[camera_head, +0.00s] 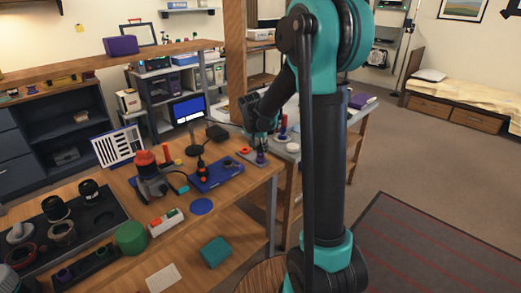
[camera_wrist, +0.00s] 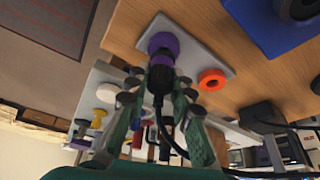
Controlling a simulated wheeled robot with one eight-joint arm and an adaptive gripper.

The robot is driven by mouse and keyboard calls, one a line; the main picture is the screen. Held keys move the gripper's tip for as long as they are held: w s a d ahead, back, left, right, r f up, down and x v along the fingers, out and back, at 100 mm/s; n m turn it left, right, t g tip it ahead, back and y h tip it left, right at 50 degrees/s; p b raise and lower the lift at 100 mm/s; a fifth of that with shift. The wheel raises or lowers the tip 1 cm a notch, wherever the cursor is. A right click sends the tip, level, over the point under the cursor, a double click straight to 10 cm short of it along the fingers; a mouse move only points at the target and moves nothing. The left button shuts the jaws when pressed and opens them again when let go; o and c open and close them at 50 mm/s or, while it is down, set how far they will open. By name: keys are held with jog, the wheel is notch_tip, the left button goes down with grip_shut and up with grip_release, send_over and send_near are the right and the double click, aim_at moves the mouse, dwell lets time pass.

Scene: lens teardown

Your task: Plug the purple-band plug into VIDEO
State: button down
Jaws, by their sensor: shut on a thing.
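The purple-band plug (camera_wrist: 161,50) is black with a purple band, and a dark cable trails from it. It also shows in the head view (camera_head: 261,157), upright at a small grey plate (camera_head: 247,158) near the table's right end. My gripper (camera_wrist: 157,86) is shut on the plug's black body, one finger on each side. In the head view my gripper (camera_head: 261,142) is above the plate. I cannot tell whether the plug still touches the plate. A blue unit (camera_head: 222,176) lies to the left, with a black, red-banded plug (camera_head: 202,168) standing on it. No VIDEO label is readable.
A black box (camera_head: 216,132) and a blue screen (camera_head: 188,109) stand behind.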

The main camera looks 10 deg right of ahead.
aim_at(260, 146)
jog(key=shift+r, duration=0.2)
jog(key=shift+r, duration=2.1)
